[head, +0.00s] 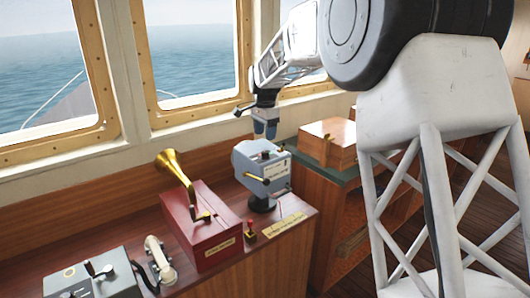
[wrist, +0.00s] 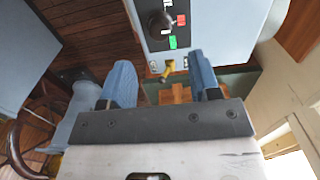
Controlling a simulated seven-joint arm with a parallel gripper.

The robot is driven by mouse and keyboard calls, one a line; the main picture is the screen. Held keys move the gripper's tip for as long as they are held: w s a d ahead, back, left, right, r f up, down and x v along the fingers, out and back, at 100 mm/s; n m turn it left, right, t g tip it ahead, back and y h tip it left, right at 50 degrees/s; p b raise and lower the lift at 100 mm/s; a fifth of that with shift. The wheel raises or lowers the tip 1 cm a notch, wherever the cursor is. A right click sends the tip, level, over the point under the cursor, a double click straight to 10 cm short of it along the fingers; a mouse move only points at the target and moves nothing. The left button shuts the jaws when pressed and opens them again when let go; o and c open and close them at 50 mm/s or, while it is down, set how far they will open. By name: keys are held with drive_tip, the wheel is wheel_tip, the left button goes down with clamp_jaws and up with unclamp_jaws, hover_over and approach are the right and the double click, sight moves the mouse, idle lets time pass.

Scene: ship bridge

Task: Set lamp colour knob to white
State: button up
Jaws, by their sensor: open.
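A grey-blue lamp box (head: 262,165) stands on a short post on the wooden console in the head view. In the wrist view its panel (wrist: 215,22) fills the top. A dark round knob (wrist: 159,23) sits on this panel, with a red label (wrist: 181,19), a green label (wrist: 173,42) and small white marks beside it. I cannot tell which label the knob points at. My gripper (head: 265,130) is just above the lamp box in the head view. In the wrist view my gripper (wrist: 162,82) has its two blue fingers apart, empty, and clear of the knob.
A red box with a brass horn (head: 208,218) stands left of the lamp. A grey control unit (head: 95,272) and a pale handset (head: 158,258) are further left. A wooden box (head: 330,143) sits on the green-topped cabinet at right. Windows are behind.

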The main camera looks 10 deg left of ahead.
sight(265, 152)
drive_tip(key=shift+f, duration=0.1)
drive_tip(key=shift+f, duration=3.8)
drive_tip(key=c, duration=0.9)
